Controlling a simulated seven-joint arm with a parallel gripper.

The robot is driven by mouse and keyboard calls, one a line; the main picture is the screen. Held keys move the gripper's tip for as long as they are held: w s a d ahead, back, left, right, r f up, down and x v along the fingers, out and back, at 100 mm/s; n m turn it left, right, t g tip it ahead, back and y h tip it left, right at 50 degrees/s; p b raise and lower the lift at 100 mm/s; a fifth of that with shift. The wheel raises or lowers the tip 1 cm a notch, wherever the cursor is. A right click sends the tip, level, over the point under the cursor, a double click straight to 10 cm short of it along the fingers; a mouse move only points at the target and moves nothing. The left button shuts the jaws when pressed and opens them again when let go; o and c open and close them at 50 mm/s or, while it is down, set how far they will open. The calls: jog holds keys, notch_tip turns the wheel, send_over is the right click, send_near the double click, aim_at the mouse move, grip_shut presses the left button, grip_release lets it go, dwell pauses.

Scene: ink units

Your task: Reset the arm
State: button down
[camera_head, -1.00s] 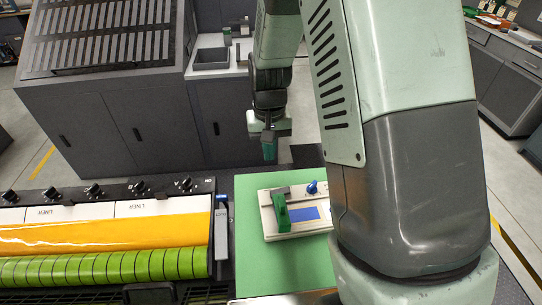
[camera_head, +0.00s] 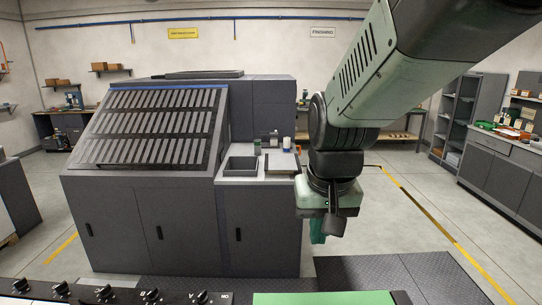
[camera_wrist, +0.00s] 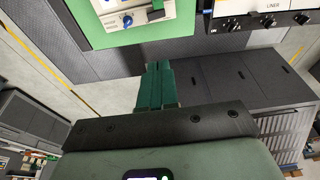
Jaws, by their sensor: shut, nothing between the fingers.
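My gripper (camera_head: 318,238) hangs from the raised arm, right of the grey cabinet in the head view, with its fingers pointing down. Its green fingers (camera_wrist: 158,85) are together and empty in the wrist view. They are clear of every surface. The green mat (camera_head: 325,298) shows only as a strip at the bottom of the head view. In the wrist view, the mat (camera_wrist: 95,30) is at the top, with a pale block (camera_wrist: 112,22) bearing a blue knob on it.
A grey console cabinet (camera_head: 140,225) stands left of my gripper, with a side counter holding a grey bin (camera_head: 240,166) and small bottles. A press panel with knobs (camera_head: 120,296) lies along the bottom left. Floor to the right is open, before a workbench (camera_head: 505,165).

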jog(key=s+d+r+t, duration=0.1)
jog(key=s+r+t, duration=0.1)
jog(key=s+r, duration=0.35)
jog(key=s+d+r+t, duration=0.1)
jog(key=s+d+r, duration=0.1)
jog(key=s, duration=0.7)
jog(key=w+a+f+g+h, duration=0.1)
jog(key=w+f+g, duration=0.1)
jog(key=w+f, duration=0.35)
jog(key=w+a+f+g, duration=0.1)
jog(key=w+f, duration=0.1)
jog(key=w, duration=0.6)
jog(key=w+a+f+g+h, duration=0.1)
jog(key=w+f, duration=0.3)
jog(key=f, duration=0.5)
jog(key=w+a+f+g+h, duration=0.1)
jog(key=w+a+f, duration=0.1)
jog(key=w+f, duration=0.5)
jog(key=s+x, duration=0.1)
jog(key=x, duration=0.4)
jog(key=s+x, duration=0.1)
jog(key=x, duration=0.4)
jog(key=s+x, duration=0.1)
jog(key=x, duration=0.5)
jog(key=shift+a+f, duration=0.1)
jog(key=shift+a, duration=0.2)
